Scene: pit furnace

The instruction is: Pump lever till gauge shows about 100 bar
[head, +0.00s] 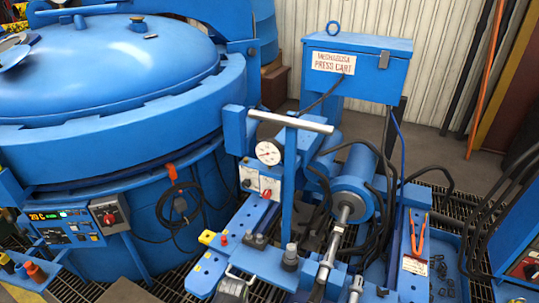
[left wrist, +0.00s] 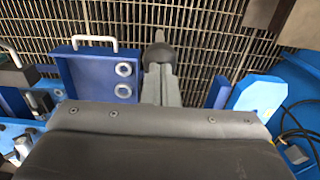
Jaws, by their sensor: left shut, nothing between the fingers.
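The round white gauge (head: 268,152) stands on the blue press cart in the head view. Its needle is too small to read. A blue upright with a grey crossbar (head: 290,121) rises beside it. I cannot tell for sure which part is the pump lever. In the left wrist view my left gripper (left wrist: 160,72) has its two grey fingers together, holding nothing. A dark round knob with a grey tip (left wrist: 160,54) shows just beyond the fingertips; whether they touch it is unclear. My right gripper is not in view.
A blue furnace (head: 110,75) fills the left. A blue box (head: 358,60) labelled press cart stands behind. Black hoses (head: 385,190) crowd the blue cylinder (head: 355,180). Orange-handled pliers (head: 418,232) lie at the right. A blue tray with a white handle (left wrist: 95,40) is left of the fingers.

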